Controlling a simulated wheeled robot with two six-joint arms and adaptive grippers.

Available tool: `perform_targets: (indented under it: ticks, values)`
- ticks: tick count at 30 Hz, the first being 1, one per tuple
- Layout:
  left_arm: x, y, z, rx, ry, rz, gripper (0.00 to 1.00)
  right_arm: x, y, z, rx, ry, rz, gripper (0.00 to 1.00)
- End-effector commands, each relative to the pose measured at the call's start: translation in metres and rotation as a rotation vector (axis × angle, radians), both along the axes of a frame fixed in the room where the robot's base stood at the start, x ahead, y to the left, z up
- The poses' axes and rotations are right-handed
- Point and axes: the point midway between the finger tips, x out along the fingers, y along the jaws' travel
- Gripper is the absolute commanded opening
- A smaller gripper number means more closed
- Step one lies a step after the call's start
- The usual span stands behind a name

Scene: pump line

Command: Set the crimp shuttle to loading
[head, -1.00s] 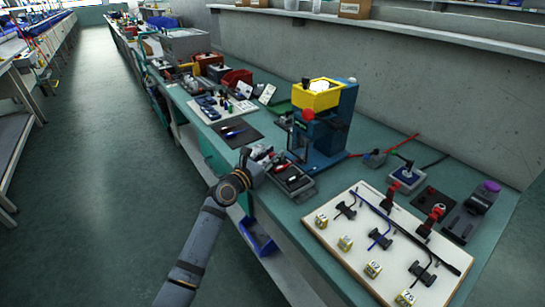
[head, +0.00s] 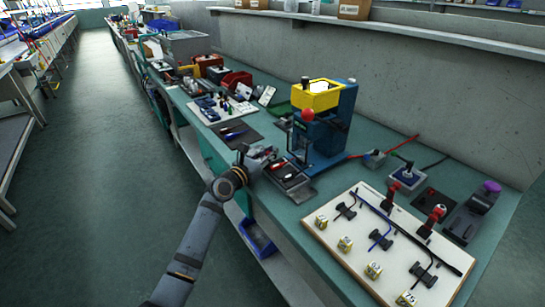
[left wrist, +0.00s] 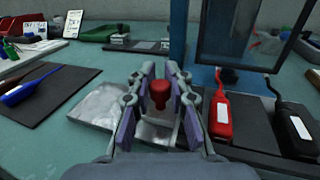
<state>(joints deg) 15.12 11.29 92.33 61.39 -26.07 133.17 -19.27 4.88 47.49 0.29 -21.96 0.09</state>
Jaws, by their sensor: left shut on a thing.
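The blue crimp press (head: 332,138) with a yellow top (head: 318,95) and a red ball knob stands on the bench; its blue column (left wrist: 178,35) shows in the left wrist view. My left gripper (head: 247,158) is at the bench's front edge, left of the press. In the left wrist view my left gripper (left wrist: 160,75) is shut on a red knob (left wrist: 160,95), with a jaw on each side. A shiny grey metal plate (left wrist: 97,106) lies under the knob, partly hidden by my fingers; it looks like the shuttle. My right gripper is out of view.
A tray (head: 300,184) with red and black handled tools stands right beside the gripper; the red tool (left wrist: 221,115) is close. A dark mat (left wrist: 52,95) with pliers lies left. A dark-framed clear guard (left wrist: 238,35) rises ahead right. A white board (head: 340,238) lies further right.

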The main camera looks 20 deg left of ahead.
Motion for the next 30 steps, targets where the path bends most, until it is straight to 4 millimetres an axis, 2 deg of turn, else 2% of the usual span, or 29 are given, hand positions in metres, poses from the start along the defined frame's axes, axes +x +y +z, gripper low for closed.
perform_targets:
  ticks: [1, 6, 12, 18, 26, 27, 30]
  values:
    - [0.009, 0.013, -0.004, 0.007, -0.002, 0.004, 0.00, 0.016, -0.001, -0.003, -0.002, -0.019, 0.001, 0.40]
    - [0.041, 0.054, -0.007, 0.006, -0.002, 0.006, 0.00, 0.051, 0.002, -0.002, 0.001, -0.031, 0.001, 0.40]
    - [0.063, 0.083, -0.005, 0.005, 0.000, 0.006, 0.00, 0.085, 0.009, 0.019, 0.009, -0.033, 0.000, 0.40]
    - [0.069, 0.093, -0.002, 0.005, 0.002, 0.005, 0.00, 0.094, 0.012, 0.031, 0.013, -0.031, 0.001, 0.40]
    - [0.069, 0.094, -0.003, 0.007, 0.004, 0.007, 0.00, 0.095, 0.012, 0.032, 0.013, -0.031, 0.000, 0.40]
    - [0.069, 0.094, -0.003, 0.007, 0.004, 0.007, 0.18, 0.095, 0.012, 0.032, 0.013, -0.031, 0.000, 0.40]
    - [0.069, 0.094, -0.002, 0.007, 0.004, 0.007, 0.29, 0.095, 0.012, 0.032, 0.013, -0.031, 0.000, 0.40]
